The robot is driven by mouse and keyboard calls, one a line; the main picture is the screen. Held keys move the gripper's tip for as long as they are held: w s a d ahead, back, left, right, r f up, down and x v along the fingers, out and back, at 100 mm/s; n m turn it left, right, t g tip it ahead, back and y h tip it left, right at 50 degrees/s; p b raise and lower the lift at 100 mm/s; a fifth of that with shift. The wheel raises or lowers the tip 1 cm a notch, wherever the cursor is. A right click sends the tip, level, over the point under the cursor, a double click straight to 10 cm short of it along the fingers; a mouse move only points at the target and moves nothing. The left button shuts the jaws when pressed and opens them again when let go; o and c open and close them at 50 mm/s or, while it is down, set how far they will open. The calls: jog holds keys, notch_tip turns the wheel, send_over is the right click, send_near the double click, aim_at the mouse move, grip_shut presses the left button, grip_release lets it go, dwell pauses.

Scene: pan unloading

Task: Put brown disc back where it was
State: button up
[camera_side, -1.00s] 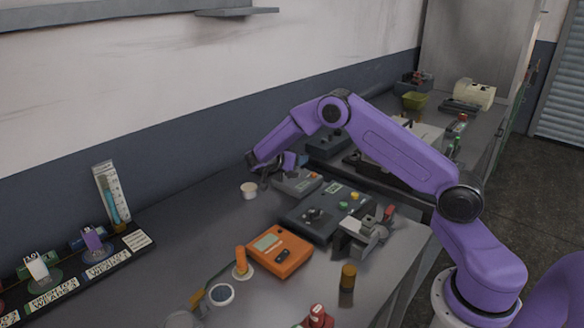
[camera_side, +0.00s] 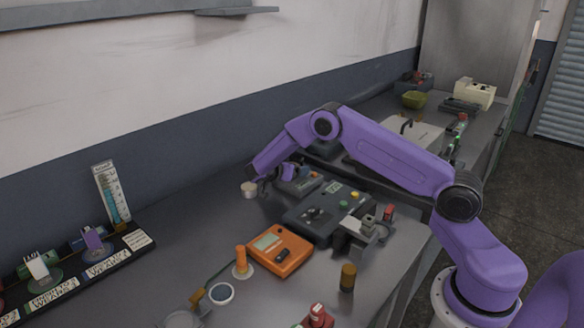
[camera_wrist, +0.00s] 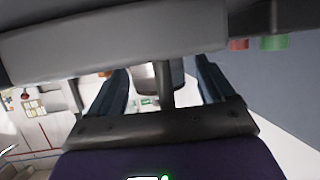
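A small round piece (camera_side: 249,189) with a pale top and brownish side is at the back of the bench in the side view. My gripper (camera_side: 268,177) is just right of it, low over the bench; the side view does not show if they touch. In the wrist view my gripper (camera_wrist: 163,82) has its two dark fingers apart. A pale and dark rounded piece (camera_wrist: 143,76) shows between them, partly hidden by a grey bar; I cannot tell if it is the same piece or held. A brown cylinder (camera_side: 347,277) stands upright at the front right.
An orange device (camera_side: 280,250), a dark control box (camera_side: 325,213) and a metal fixture (camera_side: 357,235) crowd the middle. A white-faced round dish (camera_side: 220,294) and an orange peg (camera_side: 241,262) stand left of them. A labelled black strip (camera_side: 70,275) lies far left, with clear bench beside it.

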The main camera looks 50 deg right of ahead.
dwell(0.3)
jog(key=s+v, duration=0.1)
jog(key=v, duration=1.6)
jog(key=s+a+r+n+y, duration=0.3)
jog(key=s+a+n, duration=0.2)
jog(key=s+n, duration=0.25)
jog(key=s+a+r+n+g+y, duration=0.1)
jog(key=s+n+y, duration=0.9)
jog(key=s+n, duration=1.1)
jog(key=s+a, duration=0.1)
jog(key=s, duration=1)
jog(key=shift+s+r+g+y, duration=0.3)
jog(key=shift+r+g, duration=0.1)
jog(key=shift+w+a, duration=0.1)
jog(key=shift+a, duration=0.1)
